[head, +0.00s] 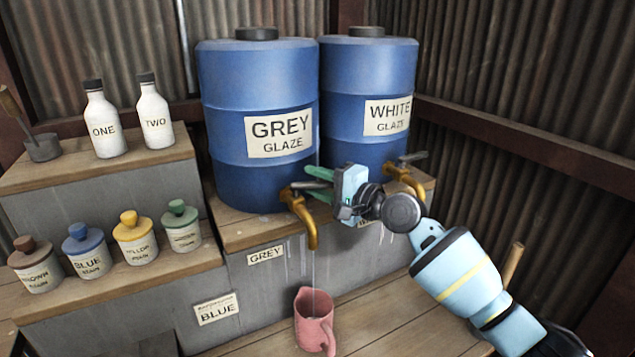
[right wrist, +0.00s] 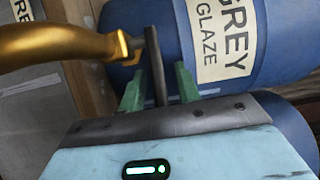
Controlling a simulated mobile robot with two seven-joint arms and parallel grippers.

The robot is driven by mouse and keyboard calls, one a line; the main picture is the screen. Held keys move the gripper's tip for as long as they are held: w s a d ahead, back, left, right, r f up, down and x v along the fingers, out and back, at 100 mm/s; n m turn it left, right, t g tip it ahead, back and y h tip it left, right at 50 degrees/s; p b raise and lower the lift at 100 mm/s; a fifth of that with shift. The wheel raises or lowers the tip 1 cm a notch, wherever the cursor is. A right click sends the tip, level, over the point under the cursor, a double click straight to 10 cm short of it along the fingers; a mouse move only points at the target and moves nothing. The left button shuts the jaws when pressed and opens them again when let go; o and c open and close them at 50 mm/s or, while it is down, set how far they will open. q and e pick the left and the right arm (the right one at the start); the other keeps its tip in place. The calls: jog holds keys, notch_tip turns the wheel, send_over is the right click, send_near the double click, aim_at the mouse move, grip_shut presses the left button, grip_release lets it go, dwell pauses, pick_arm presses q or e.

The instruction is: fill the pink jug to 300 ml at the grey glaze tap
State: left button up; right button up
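The pink jug (head: 314,321) stands upright on the wooden ledge under the brass grey glaze tap (head: 305,215). A thin pale stream (head: 314,270) falls from the spout into the jug. The level inside and any markings cannot be read. My right gripper (head: 308,180) is at the tap's handle, in front of the blue grey glaze barrel (head: 260,185). In the right wrist view, its green fingers (right wrist: 157,76) are apart, with the dark tap lever (right wrist: 154,60) between them and a gap on the right side. My left gripper is not in view.
The white glaze barrel (head: 367,70) and its tap (head: 405,180) stand right of the grey one, close to my right arm. Bottles (head: 104,125) and stain jars (head: 135,240) line the steps at left.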

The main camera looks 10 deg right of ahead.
aim_at(330, 187)
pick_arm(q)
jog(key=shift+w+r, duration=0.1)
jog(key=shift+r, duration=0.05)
pick_arm(e)
jog(key=shift+v, duration=3.95)
dwell(1.2)
